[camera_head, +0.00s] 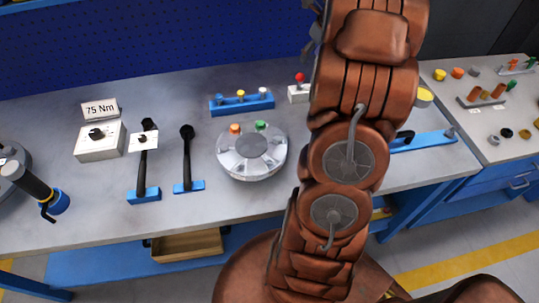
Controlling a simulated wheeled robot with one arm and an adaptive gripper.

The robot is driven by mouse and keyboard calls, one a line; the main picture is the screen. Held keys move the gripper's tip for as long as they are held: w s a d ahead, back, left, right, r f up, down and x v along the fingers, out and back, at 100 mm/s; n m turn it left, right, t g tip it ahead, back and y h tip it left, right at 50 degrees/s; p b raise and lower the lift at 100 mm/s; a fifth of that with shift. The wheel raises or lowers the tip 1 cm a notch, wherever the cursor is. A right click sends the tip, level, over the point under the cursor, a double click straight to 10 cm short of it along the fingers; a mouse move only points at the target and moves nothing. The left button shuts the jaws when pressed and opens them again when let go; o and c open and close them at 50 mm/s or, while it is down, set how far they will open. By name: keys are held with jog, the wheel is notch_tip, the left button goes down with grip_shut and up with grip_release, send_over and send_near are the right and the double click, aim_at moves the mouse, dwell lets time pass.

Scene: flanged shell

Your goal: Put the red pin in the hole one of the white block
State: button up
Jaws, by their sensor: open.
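A pin with a round red head (300,77) stands upright at a small white block (299,94) at the back of the workbench, just left of my arm. The red head is above the block's top. I cannot tell whether the pin is in a hole or which hole. My copper-coloured arm rises through the picture right of the block. Dark grey parts of my gripper (311,35) show at the arm's left edge, above and behind the red pin. The rest of it is hidden by the arm. It is open, and nothing is seen in it.
A round grey flanged shell (252,152) sits mid-bench with orange and green pieces at its rim. A blue rack (241,104) with several pins stands behind it. Black-handled tools in blue stands (145,195) and a 75 Nm dial box (100,143) are at left. The front bench (90,225) is clear.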

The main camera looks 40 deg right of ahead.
jog(key=s+a+r+n+g+y, duration=0.1)
jog(key=s+a+n, duration=0.1)
jog(key=a+n, duration=0.85)
jog(key=s+a+r+n+g+y, duration=0.1)
jog(key=s+a+n+g, duration=0.35)
jog(key=a, duration=1.15)
jog(key=s+a+f+n, duration=0.1)
jog(key=s+a+n, duration=0.6)
jog(key=s+n, duration=0.3)
jog(key=s+a+f+n+h, duration=0.1)
jog(key=s+a+n, duration=0.6)
jog(key=s+n, duration=0.3)
jog(key=shift+a+f+n+g+h, duration=0.2)
jog(key=shift+a+n+g+h, duration=0.15)
jog(key=shift+n, duration=0.45)
jog(key=shift+c, duration=0.3)
jog(key=shift+c, duration=0.8)
jog(key=shift+d, duration=0.1)
jog(key=shift+c, duration=0.2)
